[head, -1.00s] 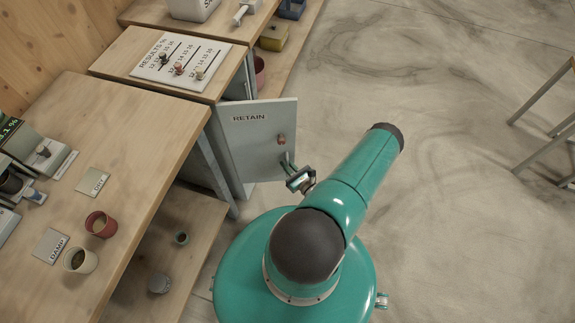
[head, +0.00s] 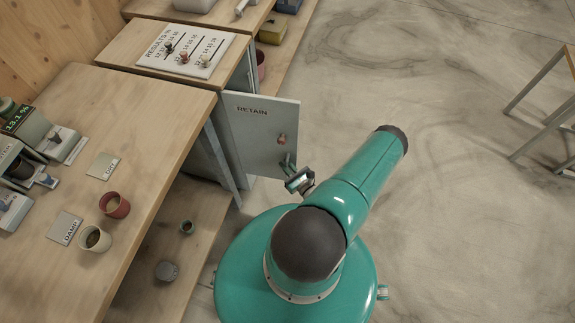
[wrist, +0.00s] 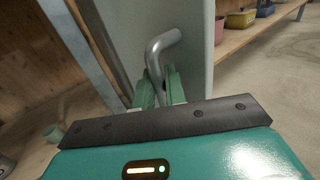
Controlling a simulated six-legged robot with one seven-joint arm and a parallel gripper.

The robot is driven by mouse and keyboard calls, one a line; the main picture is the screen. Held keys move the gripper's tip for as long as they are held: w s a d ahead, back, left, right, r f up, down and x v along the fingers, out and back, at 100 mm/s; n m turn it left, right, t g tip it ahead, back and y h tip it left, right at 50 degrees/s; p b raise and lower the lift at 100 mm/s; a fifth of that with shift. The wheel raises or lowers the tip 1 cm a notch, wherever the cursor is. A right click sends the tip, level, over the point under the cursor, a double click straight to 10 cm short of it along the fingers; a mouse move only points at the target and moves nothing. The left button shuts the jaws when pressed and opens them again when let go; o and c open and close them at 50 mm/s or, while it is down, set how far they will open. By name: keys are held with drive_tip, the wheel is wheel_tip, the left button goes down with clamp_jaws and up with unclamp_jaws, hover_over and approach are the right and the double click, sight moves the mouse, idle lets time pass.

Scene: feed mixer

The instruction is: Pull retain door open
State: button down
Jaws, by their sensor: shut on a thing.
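The grey retain door (head: 243,128), labelled RETAIN, stands swung out from the cabinet under the results board, at a wide angle. A small reddish knob (head: 281,139) sits near its free edge. My gripper (head: 291,168) is at the lower free corner of the door. In the wrist view my gripper (wrist: 160,88) has its two green fingers shut on the bent metal door handle (wrist: 162,45). The handle's lower end is hidden between the fingers. The door face (wrist: 195,50) also shows there, close beyond the fingers.
The wooden bench (head: 150,110) at the left carries a red cup (head: 114,206), a pale cup (head: 95,239) and instruments. A lower shelf (head: 190,208) holds small items. A stool (head: 545,105) stands at the far right. The concrete floor (head: 430,80) right of the door is clear.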

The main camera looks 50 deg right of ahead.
drive_tip(key=shift+a, duration=0.2)
idle(0.4)
drive_tip(key=c, duration=1.8)
unclamp_jaws()
drive_tip(key=v, duration=1.4)
